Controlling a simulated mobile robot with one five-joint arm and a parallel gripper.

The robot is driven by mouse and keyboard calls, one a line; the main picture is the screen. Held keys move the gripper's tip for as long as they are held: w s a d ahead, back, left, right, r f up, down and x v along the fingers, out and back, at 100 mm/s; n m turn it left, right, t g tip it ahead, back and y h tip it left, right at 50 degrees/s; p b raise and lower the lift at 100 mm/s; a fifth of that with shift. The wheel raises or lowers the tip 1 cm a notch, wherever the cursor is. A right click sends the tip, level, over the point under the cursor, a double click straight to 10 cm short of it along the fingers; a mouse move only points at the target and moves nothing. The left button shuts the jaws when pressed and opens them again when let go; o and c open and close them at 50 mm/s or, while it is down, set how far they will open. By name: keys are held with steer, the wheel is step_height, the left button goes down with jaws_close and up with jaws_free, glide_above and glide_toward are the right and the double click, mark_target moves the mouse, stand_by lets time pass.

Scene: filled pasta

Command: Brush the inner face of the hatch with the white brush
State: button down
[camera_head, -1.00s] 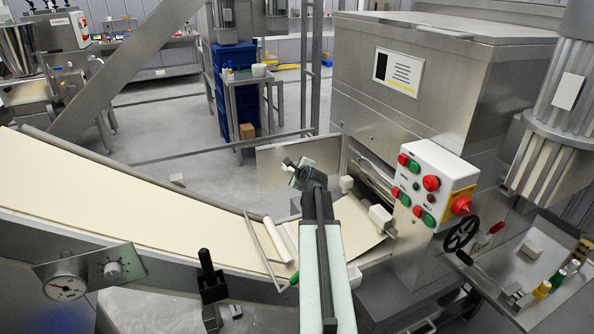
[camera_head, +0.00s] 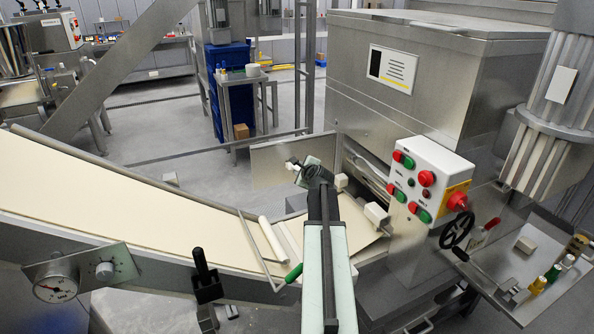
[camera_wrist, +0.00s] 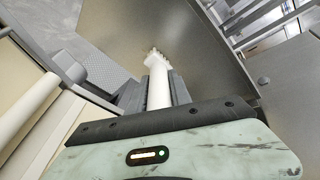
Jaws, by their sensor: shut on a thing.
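The hatch (camera_head: 268,163) is a flat grey metal panel standing open at the left of the steel machine. In the wrist view its face (camera_wrist: 205,40) fills the upper middle. My gripper (camera_head: 300,170) is in front of it, shut on the white brush (camera_wrist: 158,88). The brush's handle sticks out from the jaws, with its bristle end (camera_wrist: 153,56) towards the hatch face. Small dark specks show on the face by the bristles. The bristle end looks at or very near the face; contact is hard to tell. My arm hides part of the hatch's lower edge in the head view.
A pale dough sheet (camera_head: 110,200) runs down a conveyor at left to a white roller (camera_head: 271,238) and a green-handled bar (camera_head: 293,273). A control box (camera_head: 430,180) with red and green buttons is at right. White blocks (camera_head: 376,215) stand near the machine opening.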

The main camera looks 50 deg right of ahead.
steer(key=d, duration=0.1)
steer(key=s+d+f+b, duration=0.1)
steer(key=d, duration=0.1)
steer(key=shift+s+f, duration=0.1)
steer(key=shift+f, duration=0.2)
steer(key=shift+a, duration=0.2)
steer(key=shift+w+a+r, duration=0.1)
steer(key=shift+w+a, duration=0.3)
steer(key=shift+a, duration=0.35)
steer(key=shift+w+a, duration=0.4)
steer(key=shift+a, duration=0.35)
steer(key=a, duration=0.1)
steer(key=w+a, duration=0.1)
steer(key=a, duration=0.1)
steer(key=shift+w+a, duration=0.15)
steer(key=shift+a, duration=0.05)
steer(key=s+a, duration=0.2)
steer(key=s, duration=0.3)
steer(key=shift+s+a, duration=0.2)
steer(key=shift+s, duration=0.05)
